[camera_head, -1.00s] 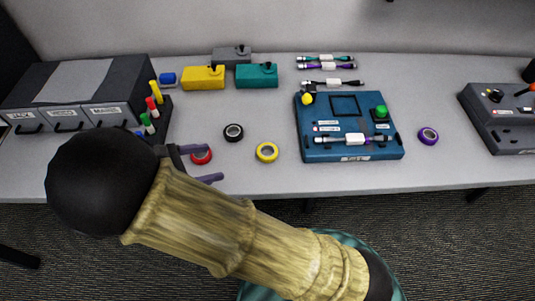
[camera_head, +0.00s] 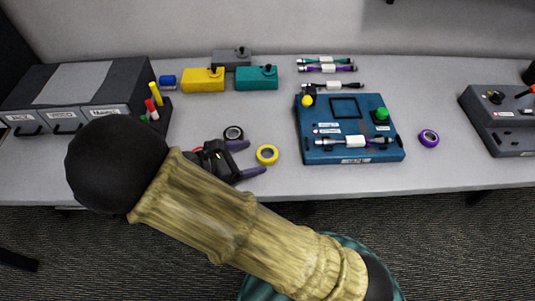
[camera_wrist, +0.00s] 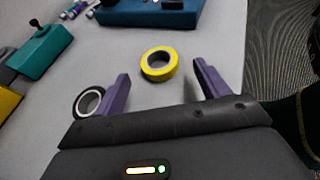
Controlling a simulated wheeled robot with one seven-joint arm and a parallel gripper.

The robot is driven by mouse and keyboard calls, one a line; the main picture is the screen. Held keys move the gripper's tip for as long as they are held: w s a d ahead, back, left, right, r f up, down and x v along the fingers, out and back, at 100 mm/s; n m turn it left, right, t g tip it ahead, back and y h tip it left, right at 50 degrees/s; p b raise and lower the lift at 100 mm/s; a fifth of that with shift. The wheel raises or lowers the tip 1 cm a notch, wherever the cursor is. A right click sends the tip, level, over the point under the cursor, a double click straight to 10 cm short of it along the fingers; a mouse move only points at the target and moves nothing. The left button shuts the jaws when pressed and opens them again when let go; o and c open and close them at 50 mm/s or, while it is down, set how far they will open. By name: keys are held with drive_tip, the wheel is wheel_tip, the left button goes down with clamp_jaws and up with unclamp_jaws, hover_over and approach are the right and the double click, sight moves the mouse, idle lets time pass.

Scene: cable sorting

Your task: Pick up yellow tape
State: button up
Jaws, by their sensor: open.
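The yellow tape (camera_head: 267,154) is a small ring lying flat on the grey table, left of the blue board. In the wrist view the yellow tape (camera_wrist: 159,64) lies ahead of the gap between my fingers, apart from both. My gripper (camera_head: 250,159) is open and empty, with purple fingers pointing toward the yellow tape from the left. In the wrist view my gripper (camera_wrist: 160,88) shows both fingers spread wide. The black tape (camera_head: 233,133) lies beside the upper finger, and it shows left of the left finger in the wrist view (camera_wrist: 88,102). The red tape is mostly hidden behind my gripper.
The blue board (camera_head: 313,150) with cables stands right of the yellow tape. A purple tape (camera_head: 429,138) lies farther right. Yellow (camera_head: 203,80) and teal (camera_head: 256,78) boxes stand behind. The table's front edge is close below the yellow tape.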

sight(273, 151)
drive_tip(key=shift+d, duration=0.15)
drive_tip(key=x, duration=0.5)
drive_tip(key=shift+w, duration=0.15)
drive_tip(key=shift+d+f, duration=0.1)
idle(0.4)
drive_tip(key=c, duration=1)
drive_tip(key=shift+c, duration=0.2)
